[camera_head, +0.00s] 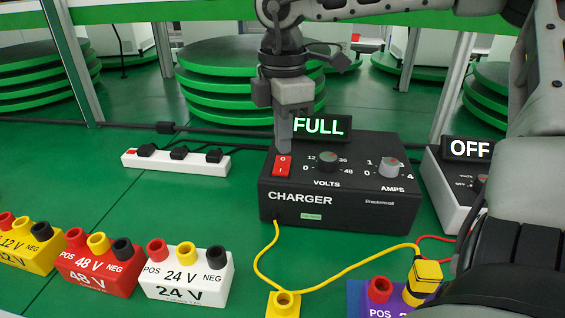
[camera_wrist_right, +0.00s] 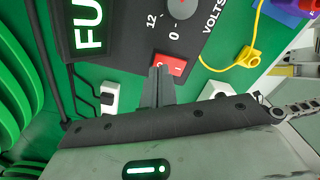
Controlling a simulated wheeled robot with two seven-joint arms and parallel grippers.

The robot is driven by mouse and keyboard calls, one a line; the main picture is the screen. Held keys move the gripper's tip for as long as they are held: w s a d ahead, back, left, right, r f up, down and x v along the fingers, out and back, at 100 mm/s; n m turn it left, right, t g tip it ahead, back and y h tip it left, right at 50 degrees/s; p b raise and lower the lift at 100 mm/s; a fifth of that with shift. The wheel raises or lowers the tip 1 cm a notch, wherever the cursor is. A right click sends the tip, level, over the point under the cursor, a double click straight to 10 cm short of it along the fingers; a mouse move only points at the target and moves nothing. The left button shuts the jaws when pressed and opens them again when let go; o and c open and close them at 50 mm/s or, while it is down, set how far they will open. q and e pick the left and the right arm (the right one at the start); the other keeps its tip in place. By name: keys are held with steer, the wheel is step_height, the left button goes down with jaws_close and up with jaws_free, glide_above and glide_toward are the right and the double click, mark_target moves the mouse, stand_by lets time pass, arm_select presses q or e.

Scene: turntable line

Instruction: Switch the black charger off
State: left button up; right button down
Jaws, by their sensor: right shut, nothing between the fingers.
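The black charger (camera_head: 330,205) stands on the green table, with a lit sign reading FULL (camera_head: 318,127) at its back. Its red rocker switch (camera_head: 282,166) is on the top left, beside the volts and amps knobs; the switch also shows in the right wrist view (camera_wrist_right: 172,66). My right gripper (camera_head: 284,148) points down with shut, empty fingers. Its fingertips are right at the upper end of the switch, close to the 0 mark; in the right wrist view the fingertips (camera_wrist_right: 160,72) reach the switch's edge. I cannot tell whether they touch it. My left gripper is not in view.
A white charger (camera_head: 435,190) with a sign reading OFF stands at the right, partly behind my arm. A white power strip (camera_head: 175,160) lies at left. Yellow, red, white (camera_head: 187,275) and purple terminal blocks line the front. A yellow cable (camera_head: 345,286) runs before the charger.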

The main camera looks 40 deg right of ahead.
mark_target(283, 159)
steer(key=shift+f+b, duration=0.9)
steer(key=shift+b, duration=0.05)
stand_by(0.7)
steer(key=shift+r, duration=0.1)
steer(key=shift+r+p, duration=2)
steer(key=shift+r, duration=1.4)
